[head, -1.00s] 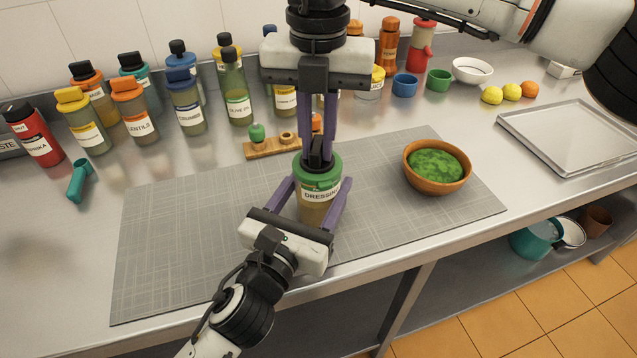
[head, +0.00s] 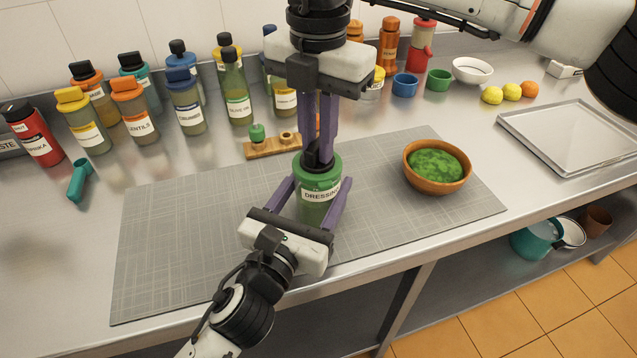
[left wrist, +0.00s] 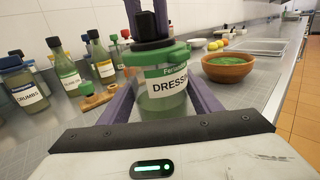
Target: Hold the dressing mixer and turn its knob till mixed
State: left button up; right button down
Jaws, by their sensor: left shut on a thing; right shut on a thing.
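The dressing mixer (head: 314,206) stands upright on the grey cutting mat (head: 180,250). It has a green lid, a white "DRESSING" label and evenly green contents; it also shows in the left wrist view (left wrist: 163,95). My left gripper (head: 318,205) is shut around the jar's body from the front, one finger on each side. My right gripper (head: 318,158) comes down from above and is shut on the dark knob (head: 311,160) on the lid. The knob is partly hidden by the fingers.
An orange-brown bowl of green food (head: 437,166) stands on the mat to the right. A wooden board (head: 272,148) lies behind the mixer. Several labelled bottles line the wall. A metal tray (head: 570,135) lies at far right. The mat's left part is clear.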

aim_at(317, 143)
jog(key=shift+s+f+m, duration=0.15)
jog(key=shift+f+m, duration=0.35)
jog(key=shift+m, duration=0.7)
jog(key=m, duration=0.3)
jog(key=shift+a, duration=0.1)
jog(key=c, duration=1.7)
grip_release()
jog(key=shift+o, duration=0.2)
jog(key=shift+s, duration=0.1)
jog(key=shift+r, duration=0.25)
jog(key=shift+w+r, duration=0.15)
jog(key=shift+r, duration=1.35)
jog(key=shift+w+r, duration=0.1)
jog(key=shift+r, duration=1.4)
